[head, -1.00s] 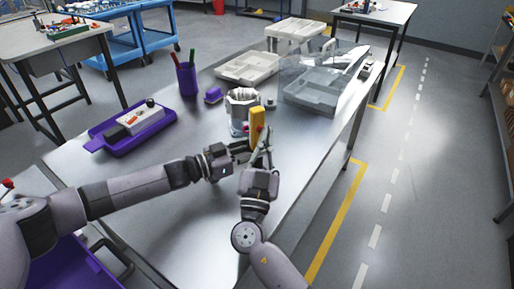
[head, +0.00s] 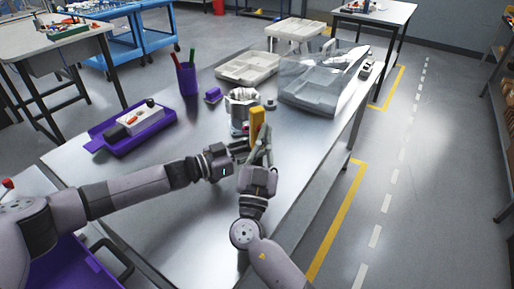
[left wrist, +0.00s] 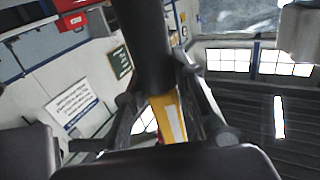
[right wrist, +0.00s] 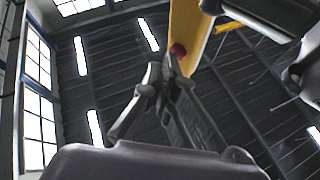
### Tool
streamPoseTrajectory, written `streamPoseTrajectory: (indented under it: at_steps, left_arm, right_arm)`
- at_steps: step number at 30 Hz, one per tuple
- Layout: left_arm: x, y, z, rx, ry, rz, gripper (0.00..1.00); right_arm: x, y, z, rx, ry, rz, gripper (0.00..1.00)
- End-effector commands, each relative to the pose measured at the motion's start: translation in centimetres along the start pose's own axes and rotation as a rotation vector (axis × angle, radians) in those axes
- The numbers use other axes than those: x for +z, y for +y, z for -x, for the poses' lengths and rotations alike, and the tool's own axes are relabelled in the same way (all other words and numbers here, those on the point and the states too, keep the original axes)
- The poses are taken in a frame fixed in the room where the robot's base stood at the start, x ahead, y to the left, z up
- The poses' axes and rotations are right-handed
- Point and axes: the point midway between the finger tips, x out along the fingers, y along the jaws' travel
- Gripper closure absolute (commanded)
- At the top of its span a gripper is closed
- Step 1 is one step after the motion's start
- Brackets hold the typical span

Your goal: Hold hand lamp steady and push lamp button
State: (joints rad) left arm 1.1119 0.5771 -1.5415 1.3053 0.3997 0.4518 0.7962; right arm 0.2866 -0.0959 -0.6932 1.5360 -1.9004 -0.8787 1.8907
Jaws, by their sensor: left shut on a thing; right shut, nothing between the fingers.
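The hand lamp (head: 257,122) is yellow and stands upright above the near part of the metal table. My left gripper (head: 240,150) is shut on its lower part; in the left wrist view the lamp (left wrist: 168,118) shows between the fingers, with a dark cylinder in front of it. My right gripper (head: 262,146) is shut and empty, close to the lamp's near side. In the right wrist view the red lamp button (right wrist: 178,50) is right at the closed fingertips (right wrist: 170,66). I cannot tell whether they touch it.
A metal housing (head: 241,98) stands just behind the lamp. A purple tray (head: 160,138) and a purple pen cup (head: 187,80) are at the left. A beige tray (head: 246,68) and a clear-lidded box (head: 310,96) are farther back. The table's near part is bare.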

Motion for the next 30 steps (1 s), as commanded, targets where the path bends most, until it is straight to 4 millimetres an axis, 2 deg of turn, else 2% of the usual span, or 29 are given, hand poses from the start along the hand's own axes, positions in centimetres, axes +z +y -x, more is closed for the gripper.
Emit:
streamPoseTrajectory:
  at_steps: [20,30]
  left_arm:
    - [0.09,0.03,0.00,0.000,-0.001,0.001,1.00]
    - [0.10,0.03,0.00,0.000,-0.002,0.001,1.00]
  right_arm:
    - [0.14,-0.18,-0.16,-0.001,0.000,0.000,1.00]
    - [-0.41,0.34,0.63,-0.002,0.000,0.000,1.00]
